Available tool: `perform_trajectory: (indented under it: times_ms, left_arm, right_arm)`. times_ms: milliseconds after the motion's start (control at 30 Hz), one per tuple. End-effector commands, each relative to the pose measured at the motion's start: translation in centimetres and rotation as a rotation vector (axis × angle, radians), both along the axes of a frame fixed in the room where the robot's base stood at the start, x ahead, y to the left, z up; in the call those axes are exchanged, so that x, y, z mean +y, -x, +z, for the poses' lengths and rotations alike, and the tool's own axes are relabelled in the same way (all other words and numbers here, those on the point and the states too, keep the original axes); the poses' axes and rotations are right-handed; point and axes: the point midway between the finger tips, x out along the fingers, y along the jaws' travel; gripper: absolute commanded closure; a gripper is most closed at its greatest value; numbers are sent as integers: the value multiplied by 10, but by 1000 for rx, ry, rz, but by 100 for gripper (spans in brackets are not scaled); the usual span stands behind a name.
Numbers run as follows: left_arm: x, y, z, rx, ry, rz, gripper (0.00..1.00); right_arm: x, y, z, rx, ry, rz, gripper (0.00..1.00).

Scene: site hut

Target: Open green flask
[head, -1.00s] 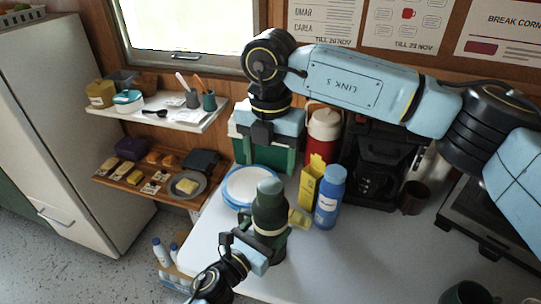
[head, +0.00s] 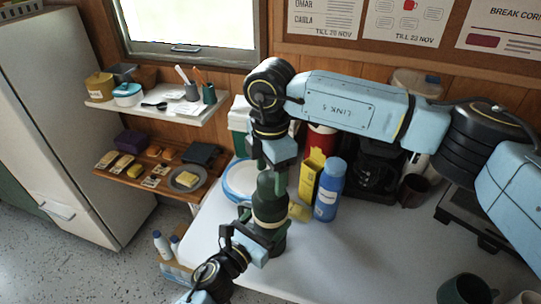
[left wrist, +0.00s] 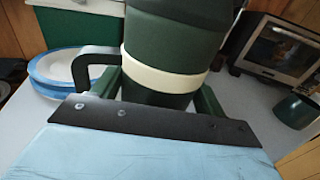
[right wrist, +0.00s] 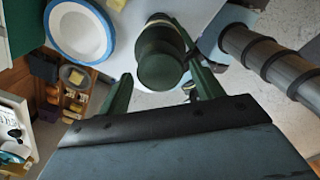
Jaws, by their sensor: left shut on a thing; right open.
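The green flask (head: 270,207) stands upright at the near left of the white table, with a cream band round it. My left gripper (head: 262,243) is shut on its lower body; in the left wrist view the dark green body (left wrist: 165,85) lies between the fingers, below the cream band. My right gripper (head: 273,168) points down from above, open, its fingers either side of the flask's top. In the right wrist view the round green cap (right wrist: 160,58) is between the spread fingers, with gaps at both sides. In the head view the right gripper partly hides the cap.
Close behind the flask are blue-rimmed plates (head: 240,180), a yellow box (head: 311,175) and a blue bottle (head: 329,190). A coffee machine (head: 375,170) stands farther back.

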Motion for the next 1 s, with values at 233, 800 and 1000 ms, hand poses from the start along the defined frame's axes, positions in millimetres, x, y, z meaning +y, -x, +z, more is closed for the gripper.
perform_trajectory:
  times_ms: [233,800,1000]
  left_arm:
    - [0,0,-2,2,-2,1,91]
    - [0,0,-2,2,-2,1,91]
    - [0,0,-2,2,-2,1,91]
  right_arm:
    - [0,0,-21,0,0,0,34]
    - [0,0,-22,0,1,1,72]
    - [0,0,-22,0,1,39,79]
